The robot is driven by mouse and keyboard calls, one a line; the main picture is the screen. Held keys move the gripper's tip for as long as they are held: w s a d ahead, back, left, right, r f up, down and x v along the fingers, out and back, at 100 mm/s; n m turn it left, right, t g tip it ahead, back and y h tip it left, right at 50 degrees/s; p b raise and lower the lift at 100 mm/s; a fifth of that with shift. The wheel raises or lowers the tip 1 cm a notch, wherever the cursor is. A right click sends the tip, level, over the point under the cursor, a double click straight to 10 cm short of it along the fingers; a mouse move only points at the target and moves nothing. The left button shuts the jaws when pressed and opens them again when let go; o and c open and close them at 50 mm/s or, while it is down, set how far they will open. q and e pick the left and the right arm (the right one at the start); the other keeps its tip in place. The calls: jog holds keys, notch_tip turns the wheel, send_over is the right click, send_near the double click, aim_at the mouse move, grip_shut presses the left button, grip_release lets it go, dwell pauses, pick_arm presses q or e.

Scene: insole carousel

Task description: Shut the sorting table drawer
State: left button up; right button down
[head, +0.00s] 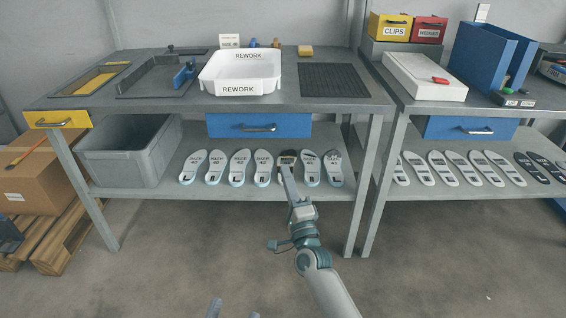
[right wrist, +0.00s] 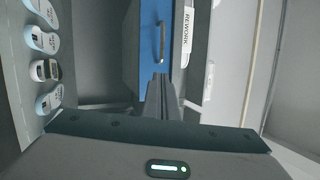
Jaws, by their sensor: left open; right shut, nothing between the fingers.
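The sorting table (head: 130,105) has a blue drawer (head: 222,125) with a metal handle (head: 259,128) under its top. No drawer interior shows; its front sits close under the table edge, and I cannot tell if a small gap remains. My right gripper (head: 288,158) is shut and empty, just below and right of the drawer front in the head view. In the right wrist view its fingers (right wrist: 160,82) point toward the blue front (right wrist: 150,45), near one end of the handle (right wrist: 161,42); contact is unclear. My left gripper (head: 235,310) shows only open fingertips at the bottom edge.
A white REWORK tray (head: 240,88) stands on top. Below are a grey bin (head: 128,155) and several insoles (head: 240,166) on the shelf. Another table with a blue drawer (head: 470,128) stands right. The floor in front is clear.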

pick_arm(q)
jog(key=shift+w+f, duration=0.1)
jog(key=shift+w, duration=0.35)
pick_arm(e)
jog(key=shift+v, duration=0.85)
pick_arm(q)
jog(key=shift+a+r, duration=0.1)
jog(key=shift+r, duration=0.15)
pick_arm(e)
jog(key=shift+f, duration=0.1)
